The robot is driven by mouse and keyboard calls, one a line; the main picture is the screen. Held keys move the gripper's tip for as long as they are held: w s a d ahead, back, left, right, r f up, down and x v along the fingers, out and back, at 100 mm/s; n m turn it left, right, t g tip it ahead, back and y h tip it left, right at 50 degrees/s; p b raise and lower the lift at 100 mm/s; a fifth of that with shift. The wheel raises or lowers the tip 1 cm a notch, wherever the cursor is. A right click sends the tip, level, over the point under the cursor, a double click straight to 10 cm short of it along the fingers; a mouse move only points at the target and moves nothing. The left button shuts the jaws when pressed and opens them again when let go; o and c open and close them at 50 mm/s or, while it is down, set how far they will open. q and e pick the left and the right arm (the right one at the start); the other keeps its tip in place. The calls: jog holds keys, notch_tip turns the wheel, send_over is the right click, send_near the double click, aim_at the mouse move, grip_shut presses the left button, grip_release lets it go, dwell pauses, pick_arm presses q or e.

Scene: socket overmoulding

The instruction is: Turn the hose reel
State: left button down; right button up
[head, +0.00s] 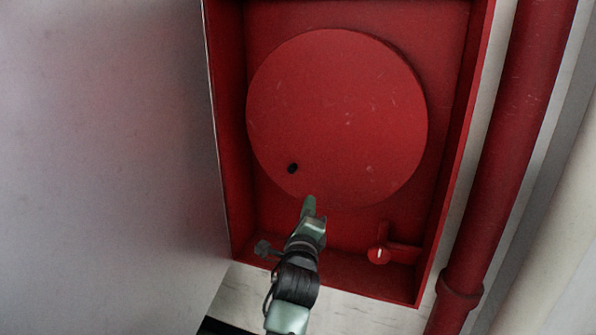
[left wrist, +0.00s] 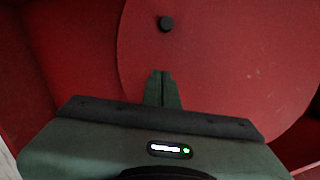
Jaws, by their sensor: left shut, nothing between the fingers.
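The hose reel (head: 340,115) is a large red disc inside a red cabinet. A small black knob (head: 292,168) sits near its lower left edge; the knob also shows at the top of the left wrist view (left wrist: 166,23). My left gripper (head: 309,200) is at the disc's lower edge, below and slightly right of the knob. Its fingers (left wrist: 162,78) are together with nothing between them, pointing toward the knob but apart from it. Whether the fingertips touch the disc, I cannot tell. My right gripper is not in view.
The red cabinet (head: 455,150) has raised side walls around the reel. A red valve (head: 379,255) sits at its lower right. A thick red pipe (head: 515,130) runs along the right. A pale panel (head: 100,150) fills the left side.

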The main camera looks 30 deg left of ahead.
aim_at(302, 171)
pick_arm(q)
jog(key=p+x, duration=0.2)
jog(key=x, duration=0.5)
jog(key=shift+w+r, duration=0.2)
jog(key=shift+w, duration=0.15)
jog(key=a, duration=0.1)
jog(key=a+r+p, duration=0.1)
jog(key=a+p, duration=0.1)
jog(key=shift+s+r, duration=0.15)
jog(key=shift+r, duration=0.15)
jog(key=shift+s+a+p, duration=0.1)
jog(key=shift+a+p, duration=0.3)
jog(key=shift+a, duration=0.1)
jog(key=shift+d, duration=0.15)
